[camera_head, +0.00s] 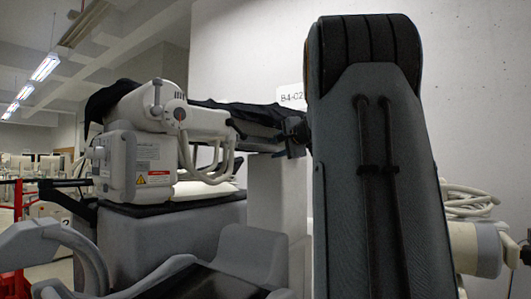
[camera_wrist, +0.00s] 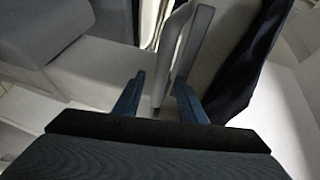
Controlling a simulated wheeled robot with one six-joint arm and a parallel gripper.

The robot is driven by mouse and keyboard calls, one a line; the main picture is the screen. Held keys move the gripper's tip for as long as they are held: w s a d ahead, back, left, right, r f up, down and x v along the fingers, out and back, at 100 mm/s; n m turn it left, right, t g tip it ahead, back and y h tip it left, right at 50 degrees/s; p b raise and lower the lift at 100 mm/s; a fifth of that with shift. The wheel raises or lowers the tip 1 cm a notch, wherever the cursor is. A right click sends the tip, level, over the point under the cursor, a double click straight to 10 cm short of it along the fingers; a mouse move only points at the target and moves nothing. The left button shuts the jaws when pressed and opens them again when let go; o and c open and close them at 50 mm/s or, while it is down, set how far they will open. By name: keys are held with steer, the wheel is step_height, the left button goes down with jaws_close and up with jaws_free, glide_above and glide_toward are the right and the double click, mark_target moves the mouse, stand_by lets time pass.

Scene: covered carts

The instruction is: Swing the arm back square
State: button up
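In the wrist view my gripper (camera_wrist: 160,77) has two dark blue fingers standing apart. A narrow grey bent bar (camera_wrist: 172,45) runs down into the gap between them. I cannot tell whether it lies between the fingers or beyond them, and no contact shows. I cannot tell which part is the arm the task names. In the head view a pale machine arm (camera_head: 205,122) with looped hoses reaches right from a white unit. A curved grey armrest (camera_head: 40,232) is at lower left. My gripper is not clearly visible in the head view.
A tall dark padded panel (camera_head: 370,190) with two black cables blocks much of the head view's right side. The white unit (camera_head: 135,165) rests on a covered grey cart (camera_head: 165,235). Red rails (camera_head: 18,220) stand far left. A pale wall (camera_head: 245,50) is behind.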

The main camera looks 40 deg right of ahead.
steer(key=shift+w+d, duration=0.25)
steer(key=shift+w, duration=0.15)
steer(key=p+x, duration=0.2)
steer(key=x, duration=0.4)
steer(key=shift+w+p, duration=0.35)
steer(key=shift+f, duration=0.1)
jaws_close()
